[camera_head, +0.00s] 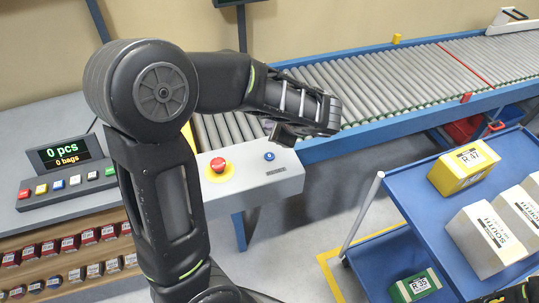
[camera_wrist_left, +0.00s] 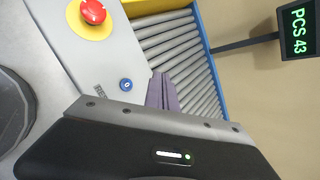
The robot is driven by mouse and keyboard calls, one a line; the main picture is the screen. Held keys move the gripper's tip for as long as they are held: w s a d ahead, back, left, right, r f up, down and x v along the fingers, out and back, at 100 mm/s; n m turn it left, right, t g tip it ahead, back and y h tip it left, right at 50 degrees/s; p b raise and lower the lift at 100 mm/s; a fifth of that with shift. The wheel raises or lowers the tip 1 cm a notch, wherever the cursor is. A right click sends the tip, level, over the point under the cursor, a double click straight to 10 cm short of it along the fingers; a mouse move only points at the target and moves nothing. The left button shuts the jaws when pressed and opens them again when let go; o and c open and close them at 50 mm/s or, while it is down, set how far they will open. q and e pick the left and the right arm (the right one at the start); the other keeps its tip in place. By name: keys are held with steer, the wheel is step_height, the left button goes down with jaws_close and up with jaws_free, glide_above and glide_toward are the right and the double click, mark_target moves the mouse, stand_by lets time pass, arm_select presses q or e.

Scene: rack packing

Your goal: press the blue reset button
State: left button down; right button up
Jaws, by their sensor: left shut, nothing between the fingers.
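The blue reset button (camera_head: 269,156) sits on the sloped top of a light grey control box (camera_head: 247,182), right of a red mushroom button (camera_head: 218,164) on a yellow disc. In the left wrist view the blue button (camera_wrist_left: 126,85) is in plain sight, with the red button (camera_wrist_left: 93,11) above and to its left. My left gripper (camera_head: 284,134) is shut and empty, just above and behind the blue button in the head view. Its closed fingers (camera_wrist_left: 162,92) show right of the button in the wrist view, apart from it in the picture. My right gripper is not clearly seen.
A roller conveyor (camera_head: 370,85) runs behind the control box. A counter panel (camera_head: 66,170) with several buttons stands at left. A blue cart (camera_head: 416,192) with a yellow box (camera_head: 463,167) and pale boxes stands at right. A hanging display (camera_wrist_left: 299,33) is at upper right.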

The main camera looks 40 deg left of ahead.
arm_select(q)
steer(key=b, duration=0.6)
glide_above(272, 158)
step_height(272, 158, down, 7)
steer(key=shift+a+f, duration=0.1)
steer(key=shift+f, duration=0.1)
steer(key=shift+f+b, duration=0.5)
steer(key=shift+f, duration=0.25)
stand_by(1.1)
steer(key=shift+f+b, duration=0.4)
steer(key=shift+b, duration=0.1)
steer(key=shift+f+b, duration=0.35)
steer(key=shift+b, duration=0.05)
stand_by(0.5)
steer(key=shift+r, duration=0.15)
steer(key=shift+r+p, duration=0.55)
steer(key=shift+r, duration=0.1)
